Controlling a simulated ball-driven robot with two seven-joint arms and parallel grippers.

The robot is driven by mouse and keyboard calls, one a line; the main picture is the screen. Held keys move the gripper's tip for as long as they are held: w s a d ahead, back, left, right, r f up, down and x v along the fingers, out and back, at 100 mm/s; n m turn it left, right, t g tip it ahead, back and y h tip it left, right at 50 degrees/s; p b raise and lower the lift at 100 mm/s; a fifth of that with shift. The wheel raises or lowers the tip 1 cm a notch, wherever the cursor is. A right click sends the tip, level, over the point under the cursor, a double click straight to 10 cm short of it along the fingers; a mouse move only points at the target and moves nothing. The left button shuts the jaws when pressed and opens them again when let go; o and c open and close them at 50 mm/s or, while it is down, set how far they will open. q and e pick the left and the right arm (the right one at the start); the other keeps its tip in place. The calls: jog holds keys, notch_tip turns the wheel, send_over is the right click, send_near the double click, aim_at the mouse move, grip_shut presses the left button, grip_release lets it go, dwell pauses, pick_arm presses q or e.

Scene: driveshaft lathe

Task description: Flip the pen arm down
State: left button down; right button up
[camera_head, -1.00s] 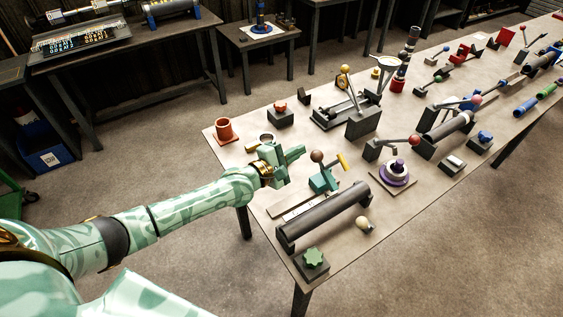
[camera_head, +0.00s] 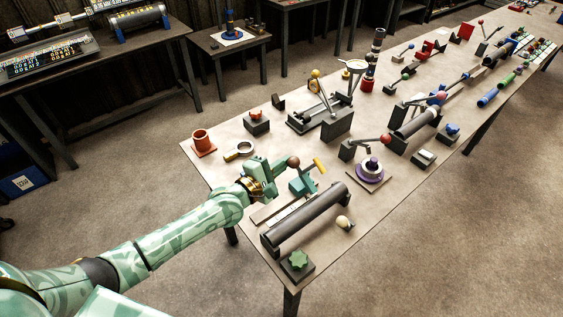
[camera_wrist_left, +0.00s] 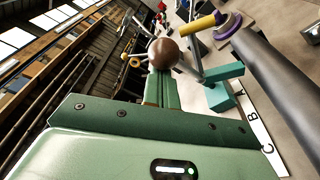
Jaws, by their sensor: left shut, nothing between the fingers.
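The pen arm's teal block (camera_head: 302,185) stands on the table beside a dark grey cylinder. A brown ball knob (camera_head: 293,162) and a yellow cylinder (camera_head: 319,165) stand raised above the block. In the left wrist view the ball knob (camera_wrist_left: 163,53) is just beyond the fingertips, with the yellow cylinder (camera_wrist_left: 200,26) behind it. A white strip lettered A, B, C (camera_wrist_left: 262,130) lies by the teal block. My left gripper (camera_head: 284,168) is shut and empty, close to the ball on its left side. Contact cannot be told. My right gripper is not in view.
The dark grey cylinder (camera_head: 305,216) lies just in front of the pen device. An orange cup (camera_head: 202,141) and a ring (camera_head: 239,149) stand behind my gripper. A purple knob device (camera_head: 370,170) is to the right.

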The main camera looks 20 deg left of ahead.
pick_arm(q)
jog(key=shift+s+d+m, duration=0.15)
jog(key=shift+d+m, duration=0.05)
jog(key=shift+m, duration=0.1)
jog(key=s+d+f+m, duration=0.1)
jog(key=d+m, duration=0.1)
jog(key=m, duration=0.1)
jog(key=s+d+f+m+t+b, duration=0.1)
jog(key=m, duration=0.2)
jog(key=s+d+f+m+b, duration=0.1)
jog(key=s+d+f+m, duration=0.1)
jog(key=m, duration=0.2)
jog(key=shift+d+t+h, duration=0.3)
jog(key=shift+d+h, duration=0.05)
jog(key=shift+h, duration=0.05)
jog(key=shift+s+d+f, duration=0.25)
jog(key=shift+f, duration=0.2)
